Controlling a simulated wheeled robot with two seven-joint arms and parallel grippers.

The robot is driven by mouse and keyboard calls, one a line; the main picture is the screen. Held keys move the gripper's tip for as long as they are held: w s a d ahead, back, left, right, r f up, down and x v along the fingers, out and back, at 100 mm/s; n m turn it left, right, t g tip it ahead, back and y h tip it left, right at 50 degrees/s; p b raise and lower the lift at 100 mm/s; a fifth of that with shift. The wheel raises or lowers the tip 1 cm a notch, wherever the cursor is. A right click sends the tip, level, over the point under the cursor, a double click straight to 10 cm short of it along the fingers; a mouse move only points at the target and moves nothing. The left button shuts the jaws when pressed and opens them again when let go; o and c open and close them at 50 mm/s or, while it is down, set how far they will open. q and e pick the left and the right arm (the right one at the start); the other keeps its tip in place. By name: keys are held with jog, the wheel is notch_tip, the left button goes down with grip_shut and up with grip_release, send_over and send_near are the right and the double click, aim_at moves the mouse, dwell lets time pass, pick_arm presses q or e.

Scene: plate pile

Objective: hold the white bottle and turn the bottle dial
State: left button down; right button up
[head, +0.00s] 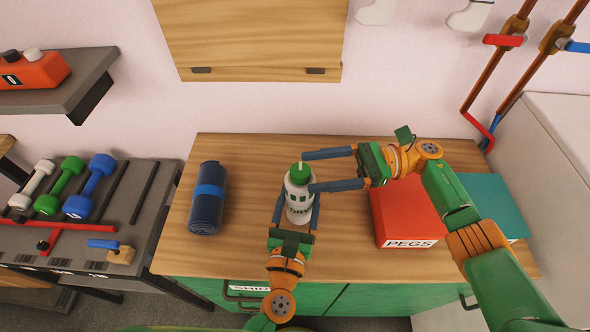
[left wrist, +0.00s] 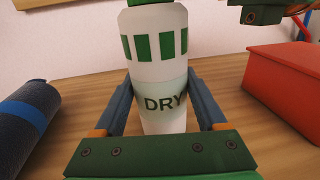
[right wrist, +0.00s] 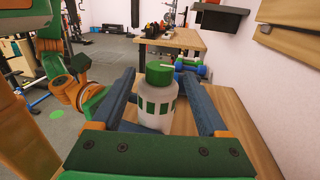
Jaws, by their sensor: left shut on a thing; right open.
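The white bottle (head: 299,199) stands upright on the wooden counter, with green marks and the letters DRY on its side. Its green dial (head: 300,173) is on top, with a pale line across it in the right wrist view (right wrist: 160,73). My left gripper (head: 297,199) is shut on the lower body of the bottle, with a finger on each side in the left wrist view (left wrist: 164,100). My right gripper (head: 309,170) is open and comes in from the right at the height of the bottle's top. Its fingers lie on either side of the dial, apart from it.
A rolled dark blue mat (head: 207,200) with a lighter band lies left of the bottle. A red box (head: 405,212) marked PEGS and a teal box (head: 495,203) stand at the right. A dumbbell rack (head: 140,205) is beyond the counter's left edge. Counter between mat and bottle is clear.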

jog(key=shift+d, duration=0.4)
pick_arm(q)
grip_release()
jog(key=shift+s, duration=0.1)
